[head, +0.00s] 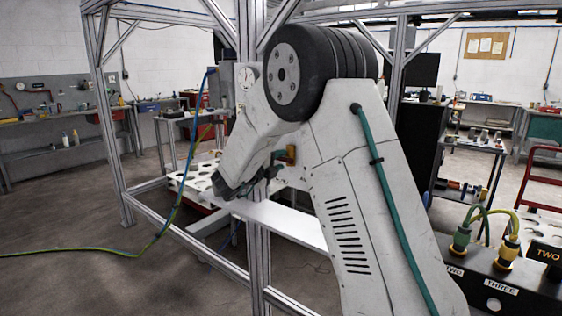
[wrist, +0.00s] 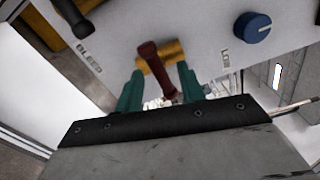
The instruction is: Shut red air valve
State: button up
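In the wrist view a red valve handle (wrist: 153,66) sits on a brass valve body (wrist: 172,51) on a pale panel. My gripper (wrist: 160,70) has two green fingers, one on each side of the red handle, with gaps showing between them and the handle. It is open and close to the valve; whether a finger touches the brass body I cannot tell. In the head view a small brass part (head: 291,154) shows beside my arm. My gripper's fingertips there are mostly hidden behind the frame post and my arm.
On the panel, a blue knob (wrist: 252,27) is to the right, and another valve with a dark handle (wrist: 73,17) is at upper left near a "BLEED" label (wrist: 89,56). A metal frame post (head: 256,250) stands close to my arm. A hose (head: 150,247) hangs left.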

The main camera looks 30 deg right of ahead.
jog(key=v, duration=0.6)
jog(key=shift+a, duration=0.1)
dwell(0.3)
jog(key=w+a+f+n+t+y, duration=0.55)
jog(key=f+n+y, duration=0.2)
jog(key=n, duration=0.25)
jog(key=s+a+n+y, duration=0.1)
jog(key=a+n+y, duration=0.5)
jog(key=a, duration=0.2)
jog(key=s+a+n+g+y, duration=0.4)
jog(key=s+a+n+y, duration=0.25)
jog(key=s+n, duration=0.4)
jog(key=s+d+r+n+g+h, duration=0.1)
jog(key=s+d+r+n+g, duration=0.1)
jog(key=s, duration=1)
jog(key=s+d+r+n+g+h, duration=0.1)
jog(key=s+d+r+n+g, duration=0.1)
jog(key=s, duration=1)
jog(key=s+d+r+n+g+h, duration=0.1)
jog(key=s+n, duration=0.3)
jog(key=s, duration=0.8)
jog(key=shift+s+d+r+g, duration=0.2)
jog(key=shift+d+r+g, duration=0.3)
jog(key=shift+g, duration=0.15)
